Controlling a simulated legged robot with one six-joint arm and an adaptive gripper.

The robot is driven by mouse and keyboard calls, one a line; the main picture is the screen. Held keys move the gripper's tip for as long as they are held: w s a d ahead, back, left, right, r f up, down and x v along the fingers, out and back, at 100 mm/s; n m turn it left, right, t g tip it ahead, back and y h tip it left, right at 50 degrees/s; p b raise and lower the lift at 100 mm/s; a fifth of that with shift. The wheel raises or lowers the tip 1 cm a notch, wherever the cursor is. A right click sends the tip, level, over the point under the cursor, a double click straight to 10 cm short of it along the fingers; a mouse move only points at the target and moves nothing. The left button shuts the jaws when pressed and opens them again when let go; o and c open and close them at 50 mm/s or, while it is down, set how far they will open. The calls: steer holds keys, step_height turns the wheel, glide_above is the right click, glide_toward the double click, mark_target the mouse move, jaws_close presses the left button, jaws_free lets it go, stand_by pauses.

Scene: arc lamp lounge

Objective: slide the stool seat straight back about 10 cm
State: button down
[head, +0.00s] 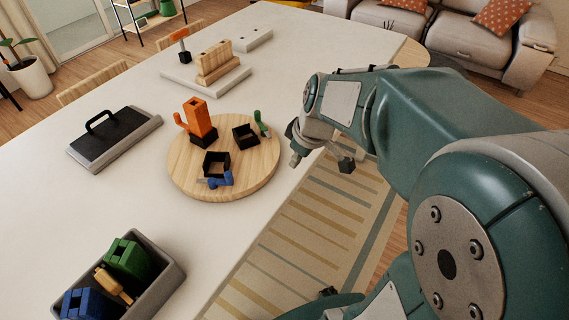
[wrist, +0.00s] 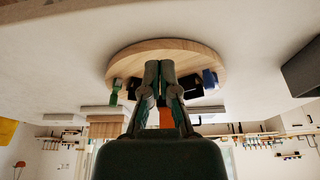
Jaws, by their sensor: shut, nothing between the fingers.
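The stool seat appears to be the round pale wooden disc (head: 257,167) lying flat on the white table near its right edge. On it stand an orange block (head: 197,117) in a black base, two open black square frames (head: 216,164), a green piece (head: 262,124) and a blue piece (head: 222,180). My gripper (head: 295,158) is to the right of the disc, near the table edge, and looks apart from it. In the wrist view my gripper (wrist: 160,64) is shut and empty, its fingers covering part of the disc (wrist: 195,57). Whether the fingertips touch it cannot be told.
A grey bin (head: 165,279) with green and blue blocks stands at the front left. A black-handled flat tool (head: 114,137) lies left of the disc. Behind, a white slab (head: 205,83) carries a wooden stepped block. Bare tabletop separates it from the disc.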

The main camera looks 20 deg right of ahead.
mark_target(243, 158)
steer(key=shift+n, duration=0.3)
steer(key=x, duration=0.7)
steer(key=d+x, duration=0.1)
steer(key=x, duration=0.2)
steer(key=shift+f, duration=0.3)
steer(key=w, duration=0.1)
steer(key=a, duration=0.1)
steer(key=w, duration=0.1)
steer(key=shift+w+a+f, duration=0.25)
steer(key=shift+w+a, duration=0.1)
steer(key=shift+a, duration=0.05)
steer(key=shift+w+a, duration=0.35)
steer(key=w+a, duration=0.2)
steer(key=w, duration=0.1)
steer(key=w+a, duration=0.4)
steer(key=w, duration=0.1)
steer(key=shift+w, duration=0.3)
